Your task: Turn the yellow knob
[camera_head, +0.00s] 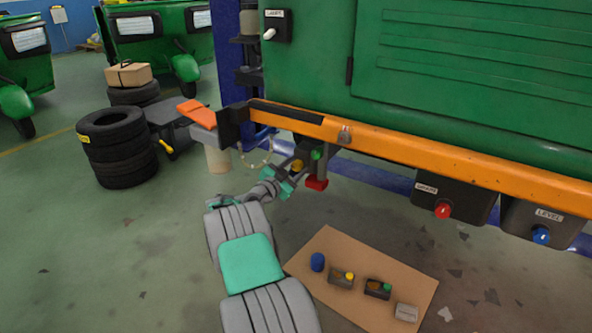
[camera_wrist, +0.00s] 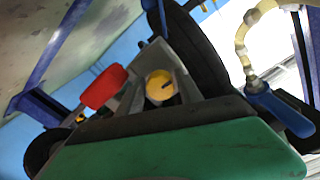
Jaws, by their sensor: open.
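The yellow knob (camera_head: 297,165) sits on a dark housing under the left end of the orange beam. In the wrist view the yellow knob (camera_wrist: 158,84) is round, with a dark mark on its face, and lies near the middle between grey sides. My gripper (camera_head: 287,177) is open just below and left of the knob in the head view. It overlaps the housing there, and I cannot tell whether it touches the knob. A red part (camera_head: 317,183) hangs right beside the knob and also shows in the wrist view (camera_wrist: 102,88).
The orange beam (camera_head: 420,152) runs above. A cardboard sheet (camera_head: 325,246) with small parts lies on the floor. Stacked tyres (camera_head: 117,150) stand left. A red knob (camera_head: 443,211) and blue knob (camera_head: 541,235) are at right. A blue-handled hose part (camera_wrist: 275,108) is right of the knob.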

